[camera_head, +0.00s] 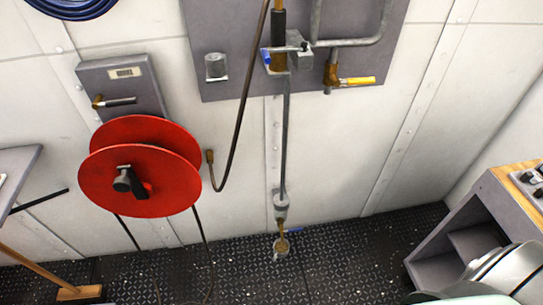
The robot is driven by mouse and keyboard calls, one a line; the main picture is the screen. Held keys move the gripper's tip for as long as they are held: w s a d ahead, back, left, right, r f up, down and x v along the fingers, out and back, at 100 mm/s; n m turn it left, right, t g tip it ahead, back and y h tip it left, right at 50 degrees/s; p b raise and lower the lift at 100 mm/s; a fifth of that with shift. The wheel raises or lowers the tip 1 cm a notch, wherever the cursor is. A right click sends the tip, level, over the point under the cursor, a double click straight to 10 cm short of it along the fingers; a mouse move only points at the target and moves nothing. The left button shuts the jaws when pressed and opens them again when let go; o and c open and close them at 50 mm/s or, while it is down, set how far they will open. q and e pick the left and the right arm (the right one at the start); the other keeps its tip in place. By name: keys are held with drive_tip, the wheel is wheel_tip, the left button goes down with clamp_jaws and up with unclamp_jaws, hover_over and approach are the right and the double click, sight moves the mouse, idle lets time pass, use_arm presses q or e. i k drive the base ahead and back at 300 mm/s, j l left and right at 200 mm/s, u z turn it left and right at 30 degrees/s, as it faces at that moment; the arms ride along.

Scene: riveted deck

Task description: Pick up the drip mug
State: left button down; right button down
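A small grey cup-like thing (281,252) shows at the lower end of the vertical pipe, close to the dark floor. It may be the drip mug, but it is too small to tell for sure, and I cannot tell whether it hangs or stands. A brass-coloured fitting and a bit of blue are just above and beside it. A grey cylinder (216,66) sits on a small bracket on the wall panel.
A red hose reel (139,166) stands left of the pipe (286,140). A brown hose (236,130) hangs beside the pipe. A grey shelf unit (470,225) stands at the right. A wooden-handled tool (80,292) is at the lower left. The studded floor (345,265) right of the pipe is clear.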

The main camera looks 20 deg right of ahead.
sight(281, 249)
drive_tip(key=z, duration=0.8)
